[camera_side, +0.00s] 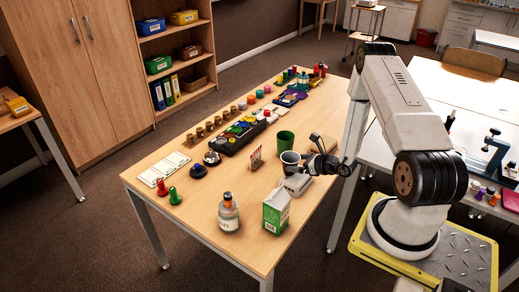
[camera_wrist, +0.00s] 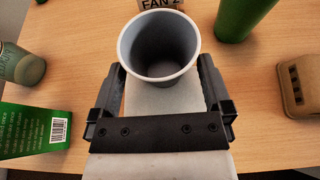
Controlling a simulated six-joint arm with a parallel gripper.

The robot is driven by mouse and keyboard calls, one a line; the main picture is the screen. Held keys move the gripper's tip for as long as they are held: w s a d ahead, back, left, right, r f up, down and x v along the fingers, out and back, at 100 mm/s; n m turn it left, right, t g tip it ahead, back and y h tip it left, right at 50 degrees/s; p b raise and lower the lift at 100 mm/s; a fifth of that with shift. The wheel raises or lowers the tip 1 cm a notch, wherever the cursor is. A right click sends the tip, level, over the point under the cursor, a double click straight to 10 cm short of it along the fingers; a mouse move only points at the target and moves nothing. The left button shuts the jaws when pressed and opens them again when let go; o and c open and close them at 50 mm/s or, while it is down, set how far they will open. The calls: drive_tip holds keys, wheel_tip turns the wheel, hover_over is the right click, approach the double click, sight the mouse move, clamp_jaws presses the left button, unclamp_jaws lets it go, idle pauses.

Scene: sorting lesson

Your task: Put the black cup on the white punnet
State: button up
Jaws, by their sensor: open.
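A grey cup (camera_side: 290,158) with a dark inside stands upright on the near half of the table. It also shows in the wrist view (camera_wrist: 158,48), between the fingertips of my gripper (camera_wrist: 162,72). No plainly black cup shows at this spot. My gripper (camera_side: 312,163) is open, with a finger on either side of the cup; contact cannot be told. A pale block-like thing, likely the white punnet (camera_side: 298,185), lies just in front of the cup in the side view. A pale flat surface (camera_wrist: 150,100) shows between the fingers, below the cup. Whether the cup touches it is unclear.
A green cup (camera_side: 285,139) stands behind the grey one, and a tan block (camera_wrist: 298,88) is to the right. A milk carton (camera_side: 276,211), a bottle (camera_side: 228,212) and a card stand (camera_side: 256,158) are close by. A dark tray (camera_side: 240,133) holds coloured pieces farther left.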

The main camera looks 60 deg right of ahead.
drive_tip(key=shift+v, duration=2.6)
